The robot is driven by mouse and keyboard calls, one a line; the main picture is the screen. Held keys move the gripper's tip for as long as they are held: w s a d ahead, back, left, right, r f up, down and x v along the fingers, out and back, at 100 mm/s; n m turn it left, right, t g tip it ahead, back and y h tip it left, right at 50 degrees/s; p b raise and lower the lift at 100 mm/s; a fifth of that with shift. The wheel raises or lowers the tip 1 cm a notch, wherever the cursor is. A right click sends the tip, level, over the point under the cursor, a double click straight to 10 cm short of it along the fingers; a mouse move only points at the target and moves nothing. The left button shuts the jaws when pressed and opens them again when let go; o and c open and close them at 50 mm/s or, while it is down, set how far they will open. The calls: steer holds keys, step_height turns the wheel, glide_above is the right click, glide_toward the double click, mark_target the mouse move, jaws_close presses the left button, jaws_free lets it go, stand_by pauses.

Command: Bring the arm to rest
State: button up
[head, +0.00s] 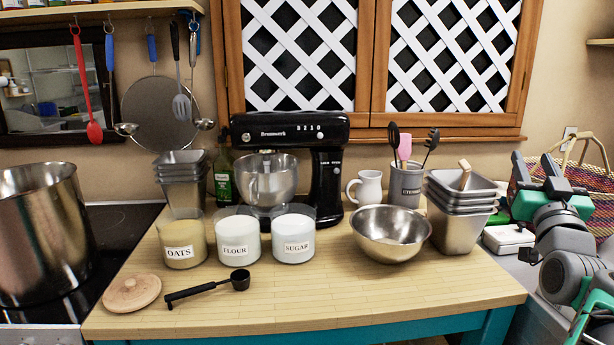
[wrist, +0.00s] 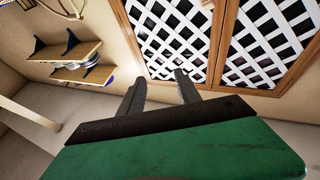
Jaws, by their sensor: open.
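My arm is folded up at the right edge of the head view. My gripper (head: 532,162) points upward there, beside the worktop and in front of the woven basket. It also shows in the wrist view (wrist: 160,84), with its two dark fingers apart and nothing between them. Beyond the fingers the wrist view shows the wall and the lattice cabinet doors (wrist: 180,45). The fingers look clear of any object.
The wooden worktop (head: 340,300) holds a black mixer (head: 328,165), a steel bowl (head: 390,235), labelled jars (head: 238,238), a black scoop (head: 238,281) and stacked tins (head: 460,225). A large pot (head: 40,235) stands left. A woven basket (head: 590,180) is behind my arm.

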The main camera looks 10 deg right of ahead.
steer(key=w+a+f+n+g+y+p, duration=0.25)
steer(key=w+a+f+y, duration=0.2)
steer(key=a+f, duration=0.5)
steer(key=w+a+f+n+g+y+p, duration=0.1)
steer(key=w+a+f+g+y+p, duration=0.45)
steer(key=a, duration=0.75)
steer(key=s+a+f+n+g+p, duration=0.1)
steer(key=s+a+f+g, duration=0.3)
steer(key=s+a+f, duration=0.3)
steer(key=s+a+f+n+g+p, duration=0.1)
steer(key=s+a+f+g, duration=0.3)
steer(key=s+a+f, duration=0.3)
steer(key=s+a, duration=0.2)
steer(key=s, duration=0.2)
steer(key=shift+s+a+y, duration=0.35)
steer(key=shift+s+y, duration=0.05)
steer(key=shift+f, duration=0.1)
